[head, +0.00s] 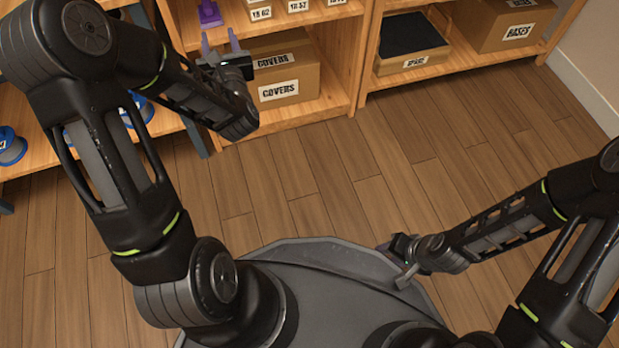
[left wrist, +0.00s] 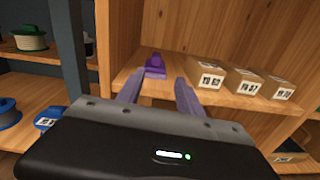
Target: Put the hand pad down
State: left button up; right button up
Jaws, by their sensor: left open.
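The purple hand pad (head: 209,13), a flat base with a raised grip on top, rests on a wooden shelf (left wrist: 130,77) at the top of the head view. It also shows in the left wrist view (left wrist: 155,66), standing beyond the fingers. My left gripper (head: 219,42) is open, its two purple fingers apart and pointing towards the pad. In the left wrist view the fingers (left wrist: 158,92) are empty and clear of the pad. My right gripper (head: 396,264) is low over my own base, far from the shelf; its finger gap is unclear.
Small labelled boxes (left wrist: 207,73) stand on the same shelf, right of the pad. "COVERS" boxes (head: 279,92) fill the shelf below. Blue spools (head: 10,146) sit on the left unit. A dark upright post (left wrist: 70,50) stands left of the shelf. The wooden floor (head: 310,190) is clear.

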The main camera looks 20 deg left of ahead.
pick_arm(q)
jog(key=s+d+f+m+g+h, duration=0.25)
jog(key=d+f+m+h, duration=0.25)
jog(key=d+f+m, duration=0.6)
jog(key=s+d+f+m+g+h, duration=0.25)
jog(key=d+f+m+h, duration=0.25)
jog(key=d+f+m, duration=0.6)
jog(key=s+d+f+m+g+h, duration=0.2)
jog(key=s+d+f+m, duration=0.3)
jog(key=s+m, duration=0.4)
jog(key=s+d+f+m+g+h, duration=0.2)
jog(key=s+d+f+m+g, duration=0.3)
jog(key=s+f+m, duration=0.2)
jog(key=shift+s+d+f+m, duration=0.15)
jog(key=shift+s+m, duration=0.9)
jog(key=shift+m, duration=0.05)
